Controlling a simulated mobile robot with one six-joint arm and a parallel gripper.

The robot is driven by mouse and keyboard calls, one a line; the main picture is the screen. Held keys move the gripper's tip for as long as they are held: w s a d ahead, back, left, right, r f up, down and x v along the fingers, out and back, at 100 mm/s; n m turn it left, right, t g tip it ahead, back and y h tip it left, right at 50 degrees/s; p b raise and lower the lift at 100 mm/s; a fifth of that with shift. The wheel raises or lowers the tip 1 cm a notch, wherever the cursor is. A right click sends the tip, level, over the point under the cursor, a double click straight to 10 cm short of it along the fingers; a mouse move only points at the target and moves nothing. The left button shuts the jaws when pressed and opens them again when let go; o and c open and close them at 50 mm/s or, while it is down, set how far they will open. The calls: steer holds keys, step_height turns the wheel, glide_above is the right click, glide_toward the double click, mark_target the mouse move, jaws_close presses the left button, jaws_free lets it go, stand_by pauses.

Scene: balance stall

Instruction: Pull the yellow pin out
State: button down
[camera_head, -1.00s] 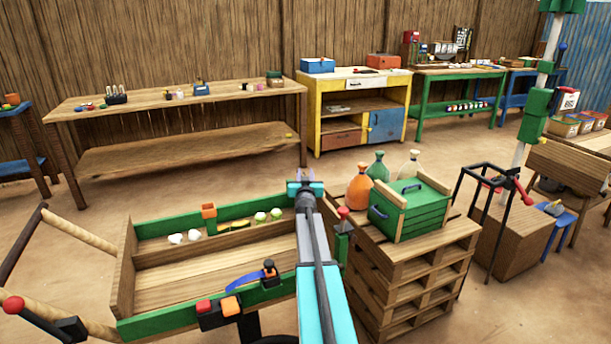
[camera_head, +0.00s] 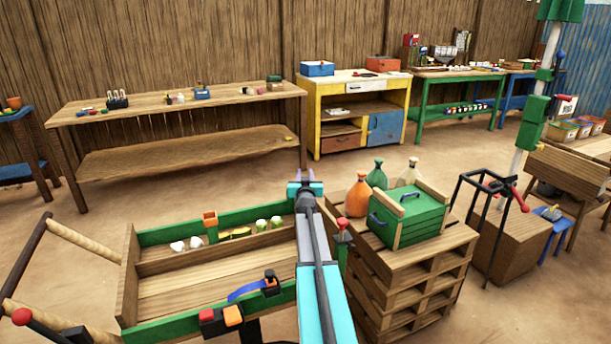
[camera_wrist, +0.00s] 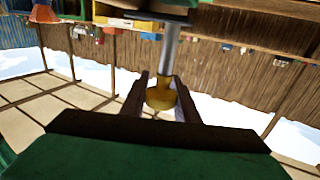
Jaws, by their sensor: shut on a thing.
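In the wrist view, the yellow pin (camera_wrist: 160,95) shows as a rounded yellow knob on a straight silver shaft. My gripper (camera_wrist: 161,101) has its dark fingers on either side of the knob and is shut on it.
A green and wooden cart (camera_head: 165,318) stands left of my arm. A pallet stack (camera_head: 400,290) with a green crate (camera_head: 420,219) and several bottle-shaped bags stands close on the right. A long wooden table (camera_head: 160,107) and a yellow bench (camera_head: 338,103) stand behind. Open floor lies between.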

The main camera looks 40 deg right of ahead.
steer(key=c, duration=1.4)
jaws_free()
steer(key=shift+r, duration=0.4)
steer(key=shift+o, duration=0.2)
steer(key=shift+f, duration=0.1)
steer(key=shift+s, duration=0.1)
steer(key=v, duration=1.3)
steer(key=shift+a, duration=0.3)
steer(key=shift+s, duration=0.15)
